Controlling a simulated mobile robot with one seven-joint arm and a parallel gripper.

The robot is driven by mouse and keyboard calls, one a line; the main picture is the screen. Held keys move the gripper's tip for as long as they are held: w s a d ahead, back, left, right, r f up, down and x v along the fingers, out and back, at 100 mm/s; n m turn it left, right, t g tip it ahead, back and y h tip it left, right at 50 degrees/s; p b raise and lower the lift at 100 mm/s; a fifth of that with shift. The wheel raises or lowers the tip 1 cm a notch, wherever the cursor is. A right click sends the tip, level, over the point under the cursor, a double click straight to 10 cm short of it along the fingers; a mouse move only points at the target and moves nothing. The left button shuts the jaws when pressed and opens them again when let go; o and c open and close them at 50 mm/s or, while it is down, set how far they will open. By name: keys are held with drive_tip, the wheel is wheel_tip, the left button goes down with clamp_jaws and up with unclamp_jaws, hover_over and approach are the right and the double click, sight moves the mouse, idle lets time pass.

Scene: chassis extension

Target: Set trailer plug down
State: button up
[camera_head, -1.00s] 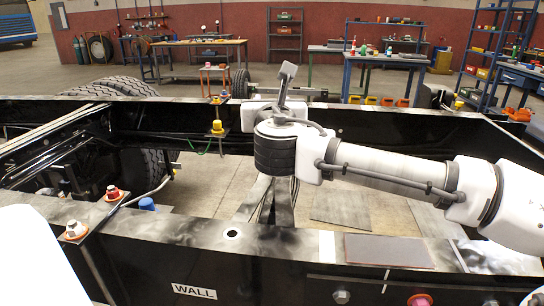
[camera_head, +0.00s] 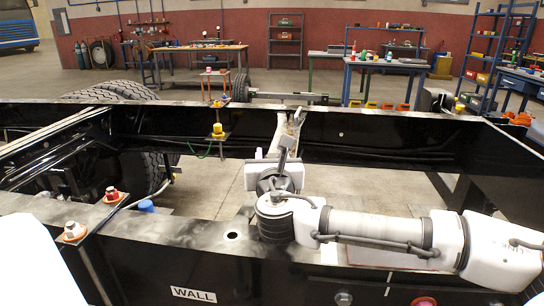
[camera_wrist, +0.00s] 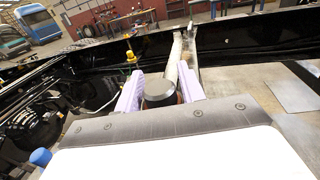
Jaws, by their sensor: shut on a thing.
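The trailer plug (camera_wrist: 158,92) appears as a dark round body with a grey flat top in the wrist view. My gripper (camera_wrist: 158,88) is shut on it, with a pale finger on each side. In the head view my gripper (camera_head: 273,177) is beyond the near frame rail, over the open middle of the chassis. The plug cannot be made out clearly there because the wrist and fingers cover it. What lies below the plug is hidden.
A yellow fitting (camera_head: 218,131) stands near the far rail (camera_head: 390,130). My forearm lies over the near rail.

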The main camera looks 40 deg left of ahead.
drive_tip(key=shift+f, duration=0.15)
drive_tip(key=o, duration=1)
drive_tip(key=shift+o, duration=0.2)
drive_tip(key=shift+r, duration=0.2)
drive_tip(key=v, duration=0.3)
drive_tip(key=b+v, duration=0.1)
drive_tip(key=v, duration=0.2)
drive_tip(key=b+v, duration=0.1)
drive_tip(key=v, duration=0.2)
drive_tip(key=shift+s+d+f, duration=0.15)
drive_tip(key=shift+d+f, duration=0.05)
drive_tip(key=shift+f, duration=0.15)
drive_tip(key=s+d+b, duration=0.1)
drive_tip(key=b, duration=0.2)
drive_tip(key=shift+s+d+r+b, duration=0.3)
drive_tip(key=shift+s+b, duration=0.15)
drive_tip(key=shift+b, duration=0.55)
